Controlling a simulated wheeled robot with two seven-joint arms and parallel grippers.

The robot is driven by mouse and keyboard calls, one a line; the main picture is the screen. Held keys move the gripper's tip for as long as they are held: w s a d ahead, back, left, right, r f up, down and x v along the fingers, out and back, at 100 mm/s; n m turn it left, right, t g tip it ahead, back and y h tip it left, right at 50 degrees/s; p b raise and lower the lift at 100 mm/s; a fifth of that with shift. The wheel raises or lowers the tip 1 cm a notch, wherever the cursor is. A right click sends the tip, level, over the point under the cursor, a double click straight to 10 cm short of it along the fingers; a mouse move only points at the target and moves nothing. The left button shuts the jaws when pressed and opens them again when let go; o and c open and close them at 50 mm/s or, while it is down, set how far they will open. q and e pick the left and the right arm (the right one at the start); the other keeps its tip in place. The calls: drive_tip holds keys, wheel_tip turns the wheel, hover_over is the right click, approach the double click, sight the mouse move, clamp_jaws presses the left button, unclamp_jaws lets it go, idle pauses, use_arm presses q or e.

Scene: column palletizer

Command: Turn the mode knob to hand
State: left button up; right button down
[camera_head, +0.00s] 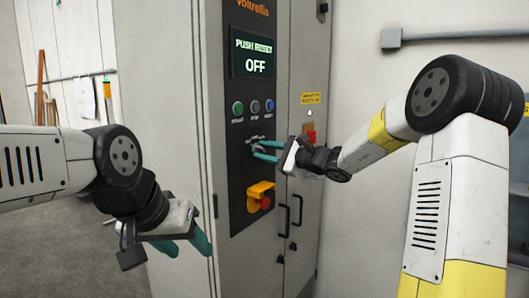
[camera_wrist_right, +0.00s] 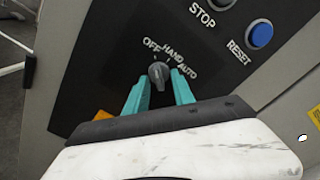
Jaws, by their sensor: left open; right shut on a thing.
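The mode knob (camera_wrist_right: 158,73) is a small dark knob on the black panel, with the labels OFF, HAND and AUTO around its far side in the right wrist view. My right gripper (camera_wrist_right: 160,84) has its teal fingers on either side of the knob and is shut on it. In the head view the right gripper (camera_head: 259,151) reaches the panel from the right and largely hides the knob. I cannot tell exactly which label the knob points at. The display (camera_head: 253,57) reads "PUSH RESET" and "OFF". My left gripper (camera_head: 187,244) is open and empty, left of the cabinet front.
A row of buttons sits above the knob, including a blue reset button (camera_head: 269,105). An orange-yellow guard (camera_head: 259,195) with a red button is below. The cabinet (camera_head: 171,80) has black handles lower right. A wall pipe (camera_head: 455,36) runs behind my right arm.

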drive_tip(key=m, duration=0.5)
drive_tip(key=shift+s+a+f+m, duration=0.1)
drive_tip(key=shift+s+m, duration=0.05)
drive_tip(key=shift+m, duration=0.15)
drive_tip(key=shift+s+m, duration=0.1)
drive_tip(key=shift+m, duration=2)
drive_tip(key=c, duration=1.1)
unclamp_jaws()
